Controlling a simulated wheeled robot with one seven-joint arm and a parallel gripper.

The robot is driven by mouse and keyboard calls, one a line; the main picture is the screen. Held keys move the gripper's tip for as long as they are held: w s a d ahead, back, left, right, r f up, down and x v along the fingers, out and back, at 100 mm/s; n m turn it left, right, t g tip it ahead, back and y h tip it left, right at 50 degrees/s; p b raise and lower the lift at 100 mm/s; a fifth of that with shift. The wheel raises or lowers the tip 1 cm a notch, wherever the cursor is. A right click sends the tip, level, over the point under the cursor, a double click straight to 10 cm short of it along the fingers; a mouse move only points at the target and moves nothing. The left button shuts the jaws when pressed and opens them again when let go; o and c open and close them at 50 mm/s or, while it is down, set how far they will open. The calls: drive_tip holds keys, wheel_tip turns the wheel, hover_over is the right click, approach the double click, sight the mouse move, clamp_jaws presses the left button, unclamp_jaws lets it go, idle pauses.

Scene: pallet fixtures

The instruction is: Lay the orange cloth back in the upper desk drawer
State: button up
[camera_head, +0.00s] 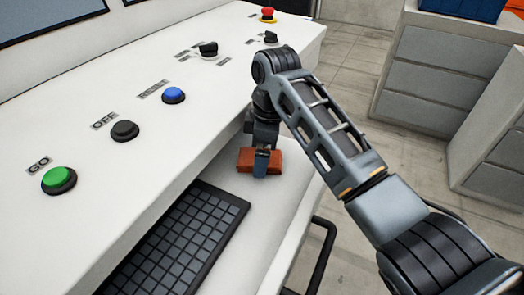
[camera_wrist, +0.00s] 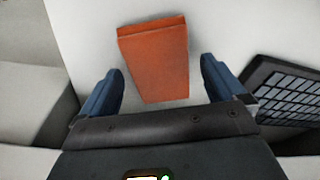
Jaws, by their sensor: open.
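The orange cloth (camera_head: 246,159) looks like a folded rectangular block and lies on the white desk ledge, beyond the keyboard's far end. My gripper (camera_head: 260,163) is directly over it, pointing down, with one finger in front of the cloth. In the wrist view the cloth (camera_wrist: 156,62) lies between and ahead of my open fingers (camera_wrist: 162,92), with a gap on each side. I cannot tell how far the fingertips are above the ledge. No open drawer can be made out in either view.
A black keyboard (camera_head: 182,240) lies on the ledge, close to the gripper's right finger in the wrist view (camera_wrist: 295,95). The sloped console above carries green (camera_head: 59,180), black (camera_head: 125,130) and blue (camera_head: 173,95) buttons. A dark rail (camera_head: 322,255) runs along the front edge. Grey drawer cabinets (camera_head: 432,75) stand behind.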

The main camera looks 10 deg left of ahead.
wheel_tip(320, 180, up, 12)
drive_tip(key=d, duration=0.1)
drive_tip(key=shift+d+p, duration=0.2)
drive_tip(key=shift+p, duration=0.1)
drive_tip(key=shift+s+f, duration=0.1)
drive_tip(key=shift+f, duration=0.05)
idle(0.3)
